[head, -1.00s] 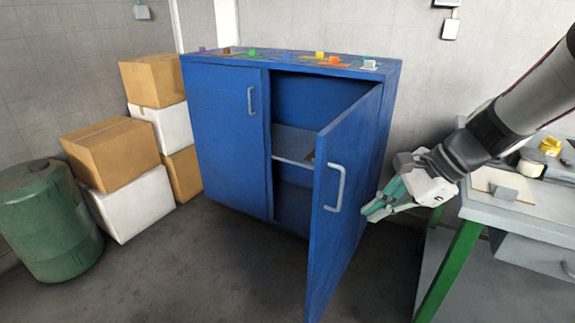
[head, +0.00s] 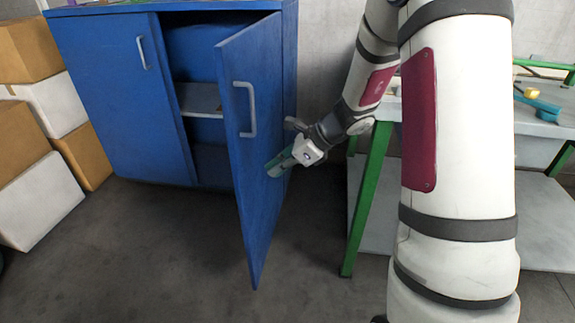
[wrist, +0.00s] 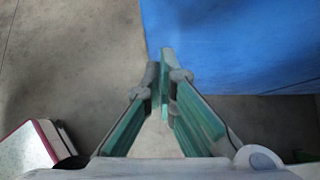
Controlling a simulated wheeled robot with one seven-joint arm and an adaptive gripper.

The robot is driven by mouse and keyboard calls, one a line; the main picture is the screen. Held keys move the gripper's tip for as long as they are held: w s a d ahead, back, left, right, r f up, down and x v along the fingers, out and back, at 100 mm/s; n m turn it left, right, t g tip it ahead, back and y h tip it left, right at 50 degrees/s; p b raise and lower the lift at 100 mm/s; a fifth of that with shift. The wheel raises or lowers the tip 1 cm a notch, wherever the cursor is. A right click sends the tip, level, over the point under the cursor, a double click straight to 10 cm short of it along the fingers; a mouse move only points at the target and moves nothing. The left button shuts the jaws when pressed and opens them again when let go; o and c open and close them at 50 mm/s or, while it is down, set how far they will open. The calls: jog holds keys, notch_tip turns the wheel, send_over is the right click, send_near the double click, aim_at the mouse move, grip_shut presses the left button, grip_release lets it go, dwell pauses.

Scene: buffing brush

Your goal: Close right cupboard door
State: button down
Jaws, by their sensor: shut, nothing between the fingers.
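The blue cupboard (head: 122,99) stands against the wall with its left door shut. Its right door (head: 255,165) is hinged on the right and stands wide open, swung out toward me, with a pale bar handle (head: 244,110) on its front face. My gripper (head: 272,172) is shut and empty on the right of the door, on its hinge side, beside or behind the panel; I cannot tell whether it touches. In the wrist view the fingertips (wrist: 165,85) are together, with a blue surface (wrist: 235,50) just ahead and to the right.
A grey workbench with green legs (head: 368,200) stands to the right of the cupboard. Cardboard and white boxes (head: 35,195) are stacked at the left. The floor (head: 190,265) before the cupboard is clear. A shelf (head: 200,100) shows inside.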

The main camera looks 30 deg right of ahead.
aim_at(243, 180)
jog(key=shift+w+a+f+b, duration=0.3)
jog(key=shift+w+a, duration=0.3)
jog(key=shift+a, duration=0.15)
jog(key=shift+w+a+f+b, duration=0.25)
jog(key=shift+w+a, duration=0.3)
jog(key=shift+a, duration=0.25)
jog(key=shift+w+a+f+b, duration=0.3)
jog(key=shift+w+a, duration=0.3)
jog(key=shift+a, duration=0.15)
